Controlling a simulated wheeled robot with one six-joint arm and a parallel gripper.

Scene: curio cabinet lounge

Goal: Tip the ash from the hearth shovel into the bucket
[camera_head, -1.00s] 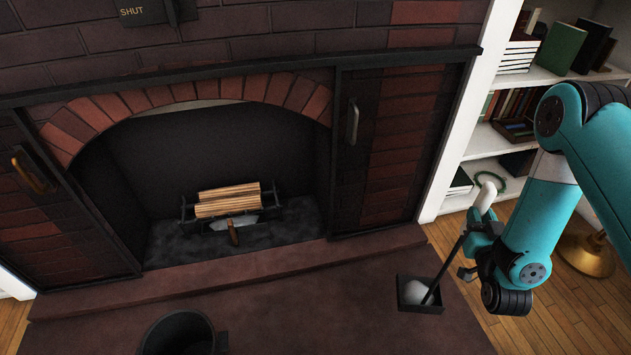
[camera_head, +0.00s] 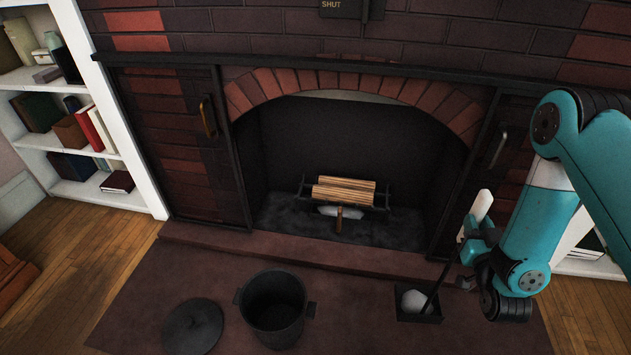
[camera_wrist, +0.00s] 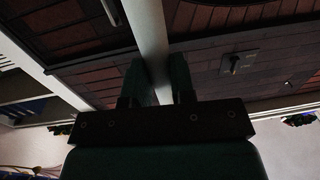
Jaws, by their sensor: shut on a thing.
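My gripper (camera_head: 476,244) is at the right of the head view, shut on the pale handle of the hearth shovel. The shovel's dark pan (camera_head: 428,318) hangs low over the hearth slab and holds a grey-white heap of ash (camera_head: 413,300). The pan looks roughly level; I cannot tell whether it touches the slab. In the wrist view the gripper (camera_wrist: 164,88) has its two fingers on either side of the pale handle (camera_wrist: 147,35). The dark bucket (camera_head: 275,308) stands open on the slab, left of the shovel and apart from it. Its inside looks dark.
A round dark lid (camera_head: 192,327) lies left of the bucket. A bookshelf (camera_head: 120,130) stands at the left. The slab (camera_head: 350,320) between bucket and pan is clear.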

